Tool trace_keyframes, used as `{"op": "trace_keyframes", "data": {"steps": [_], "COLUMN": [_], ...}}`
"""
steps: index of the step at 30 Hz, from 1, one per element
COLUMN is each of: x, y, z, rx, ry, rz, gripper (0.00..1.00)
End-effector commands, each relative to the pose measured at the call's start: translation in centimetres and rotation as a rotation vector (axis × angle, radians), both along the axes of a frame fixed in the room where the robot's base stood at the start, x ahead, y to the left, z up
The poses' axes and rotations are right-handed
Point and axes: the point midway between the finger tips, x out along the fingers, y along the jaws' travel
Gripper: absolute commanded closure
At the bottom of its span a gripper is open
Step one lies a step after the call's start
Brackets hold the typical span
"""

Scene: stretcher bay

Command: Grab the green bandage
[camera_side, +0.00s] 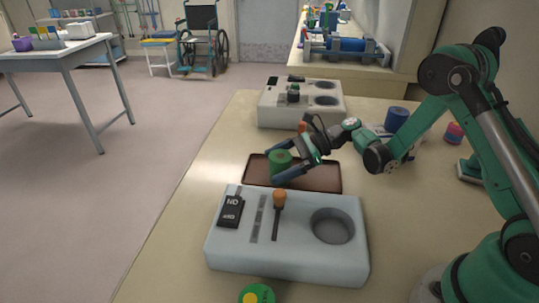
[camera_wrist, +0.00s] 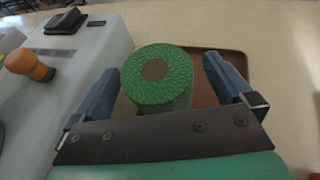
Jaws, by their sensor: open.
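The green bandage (camera_side: 281,166) is a roll standing upright on a brown tray (camera_side: 325,183) in the side view. In the wrist view the green bandage (camera_wrist: 158,82) shows its textured side and a brown core on top. My gripper (camera_side: 284,176) is open, with one blue finger on each side of the roll. In the wrist view my gripper (camera_wrist: 165,85) has its left finger close to the roll and a wider gap at the right finger. I cannot tell whether the left finger touches it.
A grey control box (camera_side: 290,255) with an orange-knobbed lever and a round hole stands in front of the tray. A similar box (camera_side: 300,108) stands behind. A blue roll (camera_side: 396,119) is at the right. A green and yellow object (camera_side: 257,294) lies at the bottom edge.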

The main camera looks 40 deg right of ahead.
Motion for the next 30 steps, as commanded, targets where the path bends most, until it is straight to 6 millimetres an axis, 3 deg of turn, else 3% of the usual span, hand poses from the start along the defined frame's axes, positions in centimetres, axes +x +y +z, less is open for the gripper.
{"op": "trace_keyframes", "data": {"steps": [1,9,10,23,30], "x": [0.0,0.0,0.0,0.0,0.0], "y": [0.0,0.0,0.0,0.0,0.0], "z": [0.0,0.0,0.0,0.9,4.5], "rx": [0.0,0.0,0.0,0.0,0.0], "ry": [0.0,0.0,0.0,-0.001,-0.001], "rz": [0.0,0.0,0.0,0.0,0.0], "gripper": [0.09,0.85,0.9,0.91,0.91]}}
